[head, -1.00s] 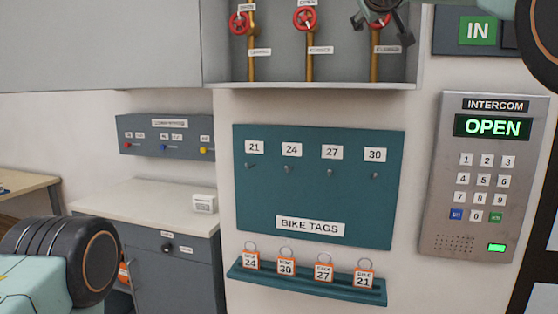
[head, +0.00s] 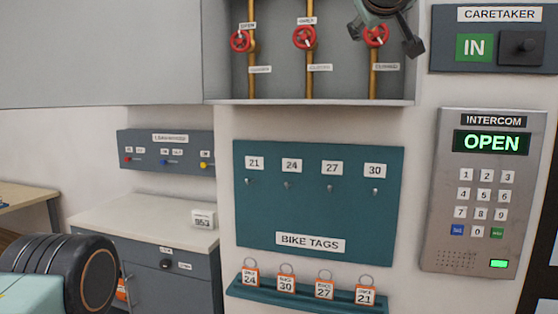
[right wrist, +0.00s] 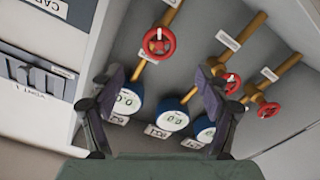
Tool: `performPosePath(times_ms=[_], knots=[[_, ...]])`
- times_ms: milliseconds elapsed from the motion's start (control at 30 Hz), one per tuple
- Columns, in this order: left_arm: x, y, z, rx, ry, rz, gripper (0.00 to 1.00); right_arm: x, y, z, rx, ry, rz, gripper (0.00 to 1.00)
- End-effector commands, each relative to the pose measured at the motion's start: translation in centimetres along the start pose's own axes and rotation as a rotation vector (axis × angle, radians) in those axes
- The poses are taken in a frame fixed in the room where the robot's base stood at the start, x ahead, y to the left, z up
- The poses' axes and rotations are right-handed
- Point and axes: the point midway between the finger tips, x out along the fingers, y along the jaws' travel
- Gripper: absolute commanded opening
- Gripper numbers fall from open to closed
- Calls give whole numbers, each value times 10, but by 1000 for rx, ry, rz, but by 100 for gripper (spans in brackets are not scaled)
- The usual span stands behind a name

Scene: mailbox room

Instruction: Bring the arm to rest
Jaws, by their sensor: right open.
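My right gripper (head: 388,32) is at the top edge of the head view, in front of the rightmost red valve wheel (head: 376,36). It hides part of that wheel. In the right wrist view the two fingers of this gripper (right wrist: 158,84) are spread apart with nothing between them. Beyond them are three red valve wheels, one of them a left wheel (right wrist: 159,43), and round gauges, including a middle gauge (right wrist: 172,112). Whether a finger touches anything cannot be told. Part of my left arm shows at the lower left of the head view, but its gripper is out of view.
The valves sit in an open grey wall cabinet (head: 310,102). Below are a teal bike-tag board (head: 300,215) and a shelf (head: 300,293) with several orange tags. An intercom (head: 480,190) reads OPEN at right. A counter (head: 150,215) stands at left.

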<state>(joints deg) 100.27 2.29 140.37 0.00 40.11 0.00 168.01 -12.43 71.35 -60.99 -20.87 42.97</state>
Motion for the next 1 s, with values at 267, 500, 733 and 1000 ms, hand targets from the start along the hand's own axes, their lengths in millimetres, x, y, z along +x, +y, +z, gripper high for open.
performPosePath(times_ms=[267, 500, 733, 1000], knots=[[0, 0, 0, 0, 0, 0, 33, 19, -1, 1, 2, -2, -1, 76], [0, 0, 0, 0, 0, 0, 33, 45, -1, 1, 2, -1, -1, 76], [0, 0, 0, 0, 0, 0, 33, 68, 0, 0, 2, 0, 1, 76], [0, 0, 0, 0, 0, 0, 33, 90, 1, 1, 3, -2, 2, 76]])
